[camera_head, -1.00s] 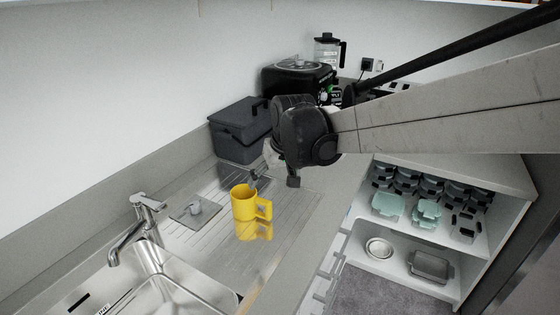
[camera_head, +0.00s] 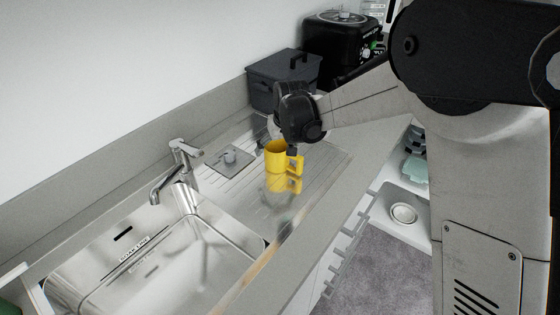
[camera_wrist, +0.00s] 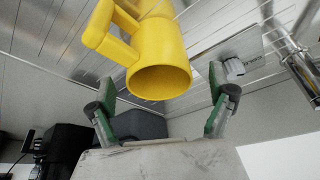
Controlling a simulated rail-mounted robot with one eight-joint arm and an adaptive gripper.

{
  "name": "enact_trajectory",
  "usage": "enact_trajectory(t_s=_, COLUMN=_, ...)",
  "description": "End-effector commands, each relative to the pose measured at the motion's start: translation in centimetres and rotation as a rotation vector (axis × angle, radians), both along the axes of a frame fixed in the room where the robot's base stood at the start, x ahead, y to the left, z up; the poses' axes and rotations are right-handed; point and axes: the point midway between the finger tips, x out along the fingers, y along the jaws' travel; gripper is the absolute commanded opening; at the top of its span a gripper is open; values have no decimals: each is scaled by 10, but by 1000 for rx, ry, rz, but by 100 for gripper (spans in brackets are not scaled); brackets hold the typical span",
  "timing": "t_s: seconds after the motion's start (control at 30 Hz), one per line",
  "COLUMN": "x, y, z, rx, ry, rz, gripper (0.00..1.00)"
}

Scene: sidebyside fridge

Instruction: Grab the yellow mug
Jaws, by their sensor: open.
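The yellow mug (camera_head: 276,158) stands upright on the ribbed steel drainboard (camera_head: 238,187), its handle toward the right in the head view. In the wrist view the mug (camera_wrist: 158,68) shows its open rim toward my gripper, with its handle at the upper left. My gripper (camera_wrist: 160,108) is open, its two green-padded fingers spread on either side of the mug's rim and apart from it. In the head view my wrist is just behind and above the mug, and it hides most of the fingers.
A steel sink (camera_head: 160,262) with a tap (camera_head: 182,165) lies to the left. A grey plate with a knob (camera_head: 229,158) sits beside the mug on the drainboard. A dark lidded bin (camera_head: 282,80) and a black appliance (camera_head: 335,45) stand behind.

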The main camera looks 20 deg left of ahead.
Motion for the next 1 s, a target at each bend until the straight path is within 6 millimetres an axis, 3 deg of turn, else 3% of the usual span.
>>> enact_trajectory(t_s=0.27, x=4, y=3, z=-13, rx=0, ry=0, rz=0, gripper=88)
enact_trajectory(t_s=0.6, x=15, y=10, z=-50, rx=0, ry=0, rz=0, gripper=88)
enact_trajectory(t_s=0.97, x=17, y=11, z=-56, rx=0, ry=0, rz=0, gripper=88)
enact_trajectory(t_s=1.0, x=17, y=11, z=-56, rx=0, ry=0, rz=0, gripper=83)
